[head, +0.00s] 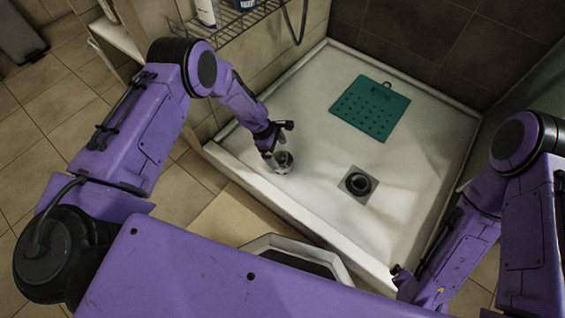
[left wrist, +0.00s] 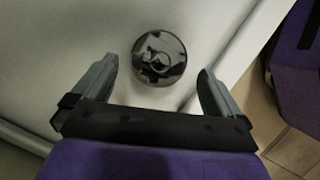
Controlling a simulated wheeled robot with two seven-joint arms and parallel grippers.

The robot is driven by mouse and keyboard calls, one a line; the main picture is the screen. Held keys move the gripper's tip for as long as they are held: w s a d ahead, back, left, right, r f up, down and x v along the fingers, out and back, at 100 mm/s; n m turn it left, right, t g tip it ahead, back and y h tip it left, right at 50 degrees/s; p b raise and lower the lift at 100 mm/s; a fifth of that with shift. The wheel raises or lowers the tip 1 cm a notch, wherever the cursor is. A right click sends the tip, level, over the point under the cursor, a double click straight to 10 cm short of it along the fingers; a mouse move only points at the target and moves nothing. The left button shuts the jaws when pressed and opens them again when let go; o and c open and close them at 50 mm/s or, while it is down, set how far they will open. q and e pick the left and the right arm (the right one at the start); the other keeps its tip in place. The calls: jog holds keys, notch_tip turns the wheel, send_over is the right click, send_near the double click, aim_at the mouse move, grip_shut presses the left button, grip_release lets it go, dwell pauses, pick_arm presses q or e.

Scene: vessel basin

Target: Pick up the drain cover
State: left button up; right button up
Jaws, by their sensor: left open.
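The drain cover (head: 281,161) is a small round shiny metal disc lying on the white shower floor near its left front edge. In the left wrist view the drain cover (left wrist: 160,56) shows a small ring on its top and reflects its surroundings. My left gripper (head: 275,152) is open just above and beside it. In the wrist view the two fingers (left wrist: 157,85) are spread wide, with the cover beyond and between their tips. The open drain hole (head: 358,182) is a dark ring in a grey square plate. My right gripper (head: 400,274) is partly hidden near the front edge.
A green mat (head: 371,108) with holes lies at the back of the shower tray (head: 312,118). A raised white rim (head: 290,207) runs along the front. A wire shelf (head: 232,24) with bottles hangs at the upper left. The floor right of the drain is clear.

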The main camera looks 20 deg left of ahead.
aim_at(279, 156)
pick_arm(q)
jog(key=b+x, duration=0.1)
jog(key=x, duration=0.2)
jog(key=b+x, duration=0.1)
jog(key=x, duration=0.2)
jog(key=shift+s+a+f+b, duration=0.15)
jog(key=shift+a+b, duration=0.05)
jog(key=shift+b, duration=0.2)
pick_arm(e)
notch_tip(279, 156, down, 3)
jog(key=shift+s+a+f, duration=0.1)
jog(key=shift+f, duration=0.05)
pick_arm(q)
jog(key=shift+r, duration=0.2)
jog(key=shift+c, duration=0.3)
jog(key=c, duration=0.8)
